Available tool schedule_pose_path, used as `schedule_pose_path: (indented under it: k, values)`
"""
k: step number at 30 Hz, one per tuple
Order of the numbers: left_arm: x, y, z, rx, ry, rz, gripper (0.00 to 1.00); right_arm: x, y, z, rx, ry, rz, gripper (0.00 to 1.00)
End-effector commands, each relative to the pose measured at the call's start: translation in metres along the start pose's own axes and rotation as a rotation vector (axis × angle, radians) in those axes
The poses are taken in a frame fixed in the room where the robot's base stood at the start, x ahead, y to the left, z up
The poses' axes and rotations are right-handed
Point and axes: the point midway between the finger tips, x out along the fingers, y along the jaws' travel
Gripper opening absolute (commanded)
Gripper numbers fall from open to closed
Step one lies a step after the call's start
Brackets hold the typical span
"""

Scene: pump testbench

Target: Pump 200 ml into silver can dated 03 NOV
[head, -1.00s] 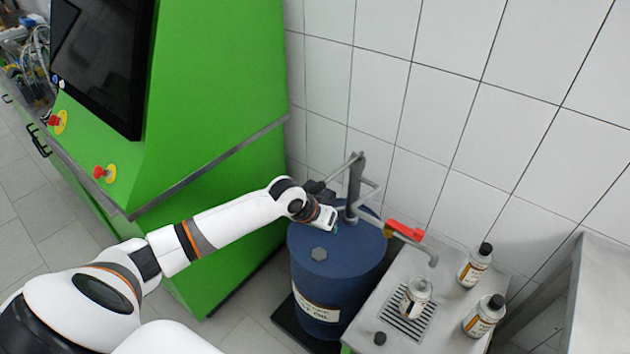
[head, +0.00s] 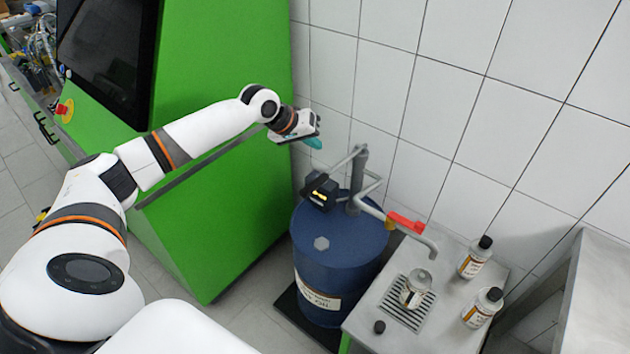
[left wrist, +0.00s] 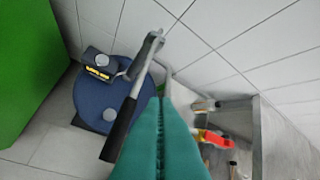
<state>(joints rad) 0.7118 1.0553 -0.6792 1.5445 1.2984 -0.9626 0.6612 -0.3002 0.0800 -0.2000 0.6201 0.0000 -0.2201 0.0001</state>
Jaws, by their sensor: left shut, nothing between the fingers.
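A dark box with a lit yellow display (head: 321,192) sits on the pump. The pump's black-gripped lever (left wrist: 120,128) shows in the left wrist view. The spout (head: 432,246) with a red part (head: 406,222) points over an uncapped silver can (head: 413,291) on a grate. Two capped cans, one behind (head: 474,260) and one in front (head: 482,308), stand to its right. The label dates are too small to read. My left gripper (head: 314,143), teal-fingered, is shut and empty, above the display and apart from the pump.
The green cabinet (head: 225,200) stands left of the drum, the tiled wall (head: 480,100) behind. Another steel surface (head: 600,290) is at the right.

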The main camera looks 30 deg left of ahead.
Motion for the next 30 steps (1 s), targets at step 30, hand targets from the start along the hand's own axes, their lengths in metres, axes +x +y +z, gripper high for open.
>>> schedule_pose_path:
  k: [30]
  values:
    - [0.061, 0.044, -0.044, 0.001, 0.0, 0.0, 0.0, 0.081, 0.001, -0.007, 0.0, 0.0, 0.0, 0.36]
